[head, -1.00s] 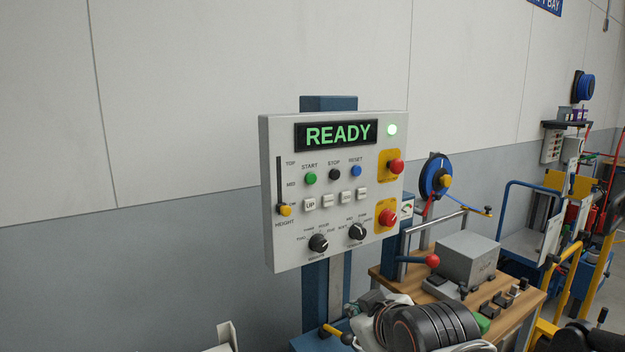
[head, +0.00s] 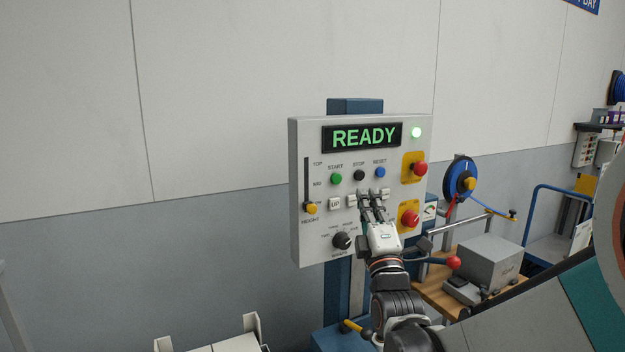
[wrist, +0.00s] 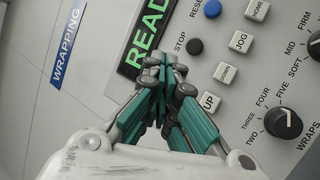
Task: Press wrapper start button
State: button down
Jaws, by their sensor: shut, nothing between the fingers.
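The wrapper control panel (head: 308,245) is a light grey box on a blue column, with a lit green READY display (head: 362,137). The green START button (head: 336,179) is at the left of the button row, beside the black STOP button (head: 358,176) and blue RESET button (head: 380,173). My gripper (head: 371,197) is shut and empty, below and right of START in the head view, over the lower keys. In the wrist view my fingertips (wrist: 165,66) lie between the display and the STOP button (wrist: 194,46); START is hidden there. I cannot tell whether the fingers touch the panel.
Two red buttons on yellow plates (head: 420,168) sit on the panel's right side. A height slider (head: 310,208) is on its left edge. A workbench with a grey box (head: 490,260) stands to the right. The wall left of the panel is clear.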

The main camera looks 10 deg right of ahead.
aim_at(337, 178)
jog(key=shift+s+d+r+n+t+h, duration=0.1)
jog(key=shift+s+r+n+t+h, duration=0.2)
jog(key=shift+n+t, duration=0.2)
jog(key=shift+s+d+r+n+t+h, duration=0.15)
jog(key=shift+s+n+t+h, duration=0.1)
jog(key=shift+n+t, duration=0.25)
jog(key=shift+w+a, duration=0.45)
jog(key=shift+w, duration=0.95)
jog(key=shift+w+a, duration=0.5)
jog(key=shift+w, duration=0.9)
jog(key=shift+w+a, duration=0.45)
jog(key=shift+w, duration=0.95)
jog(key=shift+w+a, duration=0.15)
jog(key=shift+w, duration=0.25)
jog(key=shift+w+a, duration=0.15)
jog(key=shift+w, duration=0.3)
jog(key=shift+s, duration=0.1)
jog(key=shift+s+d, duration=0.3)
jog(key=shift+s, duration=0.5)
